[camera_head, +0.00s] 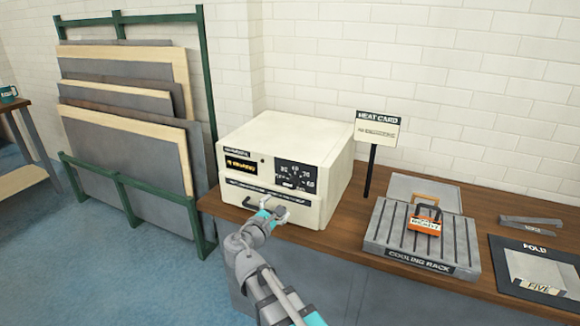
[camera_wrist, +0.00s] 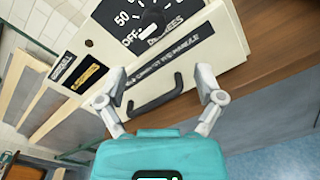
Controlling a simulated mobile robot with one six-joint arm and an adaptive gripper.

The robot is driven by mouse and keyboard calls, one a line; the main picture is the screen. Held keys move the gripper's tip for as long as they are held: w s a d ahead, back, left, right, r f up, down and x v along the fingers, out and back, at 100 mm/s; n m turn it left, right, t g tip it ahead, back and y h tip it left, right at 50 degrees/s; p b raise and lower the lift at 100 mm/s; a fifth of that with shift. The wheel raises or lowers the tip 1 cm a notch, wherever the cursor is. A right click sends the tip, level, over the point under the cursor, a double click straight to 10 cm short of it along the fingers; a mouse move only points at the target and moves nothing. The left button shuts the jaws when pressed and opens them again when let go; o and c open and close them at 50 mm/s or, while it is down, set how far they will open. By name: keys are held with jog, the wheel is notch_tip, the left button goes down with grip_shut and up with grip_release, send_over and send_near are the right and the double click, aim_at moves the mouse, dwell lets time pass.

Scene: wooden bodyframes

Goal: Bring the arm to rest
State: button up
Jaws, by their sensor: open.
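My gripper (camera_wrist: 160,90) is open in the wrist view, with its two fingers spread to either side of a dark handle (camera_wrist: 155,97) and nothing held between them. The handle is on the front of a cream oven-like box (camera_head: 288,165), which stands on the wooden bench. In the head view my arm reaches up from the bottom, and my gripper (camera_head: 268,212) is at the lower front of the box. Whether the fingers touch the handle I cannot tell. The box's front looks closed, and its dial (camera_wrist: 150,30) shows in the wrist view.
A heat card sign (camera_head: 376,130) stands behind. Tongs (camera_head: 531,221) and a fold mat (camera_head: 505,292) lie far right. A green rack of panels (camera_head: 205,110) stands left.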

jog(key=s+d+f+m+g, duration=0.1)
jog(key=d+f+m+g, duration=0.25)
jog(key=d, duration=0.25)
jog(key=s+d+f+m+g+h, duration=0.1)
jog(key=d+f+m+g, duration=0.15)
jog(key=d+m, duration=0.3)
jog(key=s+d+f+m+g, duration=0.1)
jog(key=d+f+m+g, duration=0.25)
jog(key=d, duration=0.35)
jog(key=s+d+f+m+g+y, duration=0.7)
jog(key=s+d+f+m, duration=0.15)
jog(key=s+m, duration=0.3)
notch_tip(320, 180, up, 12)
jog(key=p, duration=1.2)
jog(key=shift+w+m, duration=0.2)
jog(key=shift+m, duration=0.1)
jog(key=shift+a+f, duration=0.1)
